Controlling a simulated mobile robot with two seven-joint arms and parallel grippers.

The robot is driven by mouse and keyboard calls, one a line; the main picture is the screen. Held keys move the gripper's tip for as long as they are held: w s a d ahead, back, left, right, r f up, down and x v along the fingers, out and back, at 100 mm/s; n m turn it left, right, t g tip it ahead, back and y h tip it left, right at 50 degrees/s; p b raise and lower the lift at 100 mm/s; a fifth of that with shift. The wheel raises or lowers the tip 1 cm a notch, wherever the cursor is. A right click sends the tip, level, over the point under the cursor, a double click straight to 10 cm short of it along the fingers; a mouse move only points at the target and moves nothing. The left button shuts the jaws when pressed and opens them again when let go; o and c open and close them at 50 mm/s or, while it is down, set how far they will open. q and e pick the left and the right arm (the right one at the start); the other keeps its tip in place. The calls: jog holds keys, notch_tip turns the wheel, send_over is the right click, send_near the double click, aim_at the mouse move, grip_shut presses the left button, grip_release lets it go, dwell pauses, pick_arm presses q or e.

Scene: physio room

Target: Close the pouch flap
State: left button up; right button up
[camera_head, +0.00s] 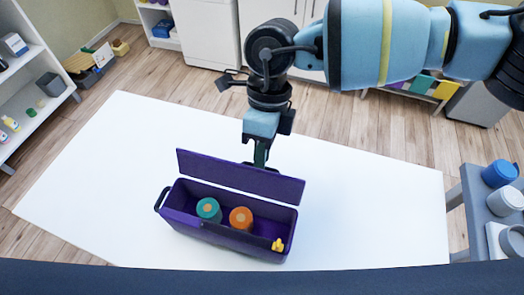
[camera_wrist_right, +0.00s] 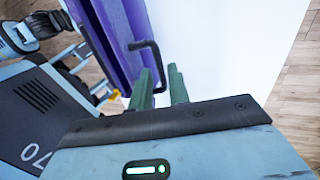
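A dark purple pouch (camera_head: 228,238) shaped like an open-topped box sits on the white table. Its flap (camera_head: 240,177) stands raised along the far long side, so the inside shows. A teal roll (camera_head: 208,209) and an orange roll (camera_head: 241,218) are inside. My right gripper (camera_head: 260,163) points down just behind the middle of the flap; its tips are partly hidden by the flap. My left gripper is not in view.
A black handle (camera_head: 162,199) sticks out at the pouch's left end. A small yellow piece (camera_head: 278,245) is at its right end. The white table (camera_head: 370,215) is otherwise clear.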

jog(key=shift+f, duration=0.2)
grip_shut()
jog(key=shift+s+r, duration=0.1)
